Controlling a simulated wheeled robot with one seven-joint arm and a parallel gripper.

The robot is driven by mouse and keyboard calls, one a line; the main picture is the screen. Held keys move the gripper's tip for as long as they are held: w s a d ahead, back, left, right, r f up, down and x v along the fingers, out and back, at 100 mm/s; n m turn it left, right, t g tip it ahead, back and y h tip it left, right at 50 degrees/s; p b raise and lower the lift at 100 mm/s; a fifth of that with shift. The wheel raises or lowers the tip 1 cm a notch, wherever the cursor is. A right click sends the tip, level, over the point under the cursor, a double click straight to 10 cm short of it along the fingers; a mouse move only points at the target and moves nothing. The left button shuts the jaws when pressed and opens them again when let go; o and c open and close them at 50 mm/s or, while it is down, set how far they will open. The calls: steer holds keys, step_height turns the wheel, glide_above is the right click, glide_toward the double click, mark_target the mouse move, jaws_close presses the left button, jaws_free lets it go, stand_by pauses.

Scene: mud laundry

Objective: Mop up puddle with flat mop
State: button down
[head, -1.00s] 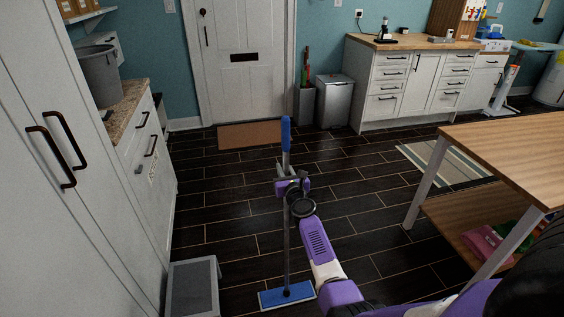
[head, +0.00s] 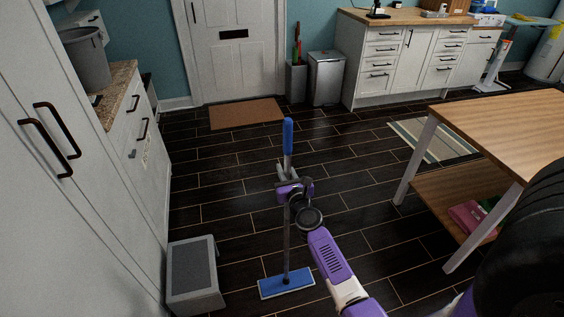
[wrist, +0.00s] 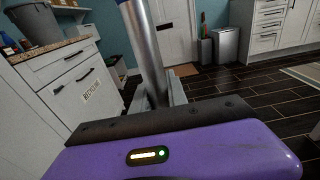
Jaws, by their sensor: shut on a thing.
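The flat mop stands upright in the head view, with a blue grip (head: 288,136) at the top, a grey pole (head: 286,241) and a flat blue head (head: 286,284) on the dark floor. My gripper (head: 285,175) is shut on the mop's pole just below the blue grip. In the wrist view the metal pole (wrist: 146,45) rises between the fingers of my gripper (wrist: 155,98). I cannot make out a puddle on the dark floor in either view.
A grey step stool (head: 194,275) stands left of the mop head, beside white cabinets (head: 70,190). A wooden table (head: 500,122) is at right. A brown doormat (head: 246,113) and striped rug (head: 432,140) lie farther off. The middle floor is clear.

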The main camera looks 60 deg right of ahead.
steer(key=r+b+x, duration=0.1)
steer(key=b+x, duration=0.8)
steer(key=x, duration=1.1)
steer(key=shift+d+r, duration=0.2)
steer(key=shift+r, duration=0.15)
steer(key=shift+w+r, duration=0.15)
steer(key=shift+r+p, duration=1.9)
steer(key=shift+p, duration=0.1)
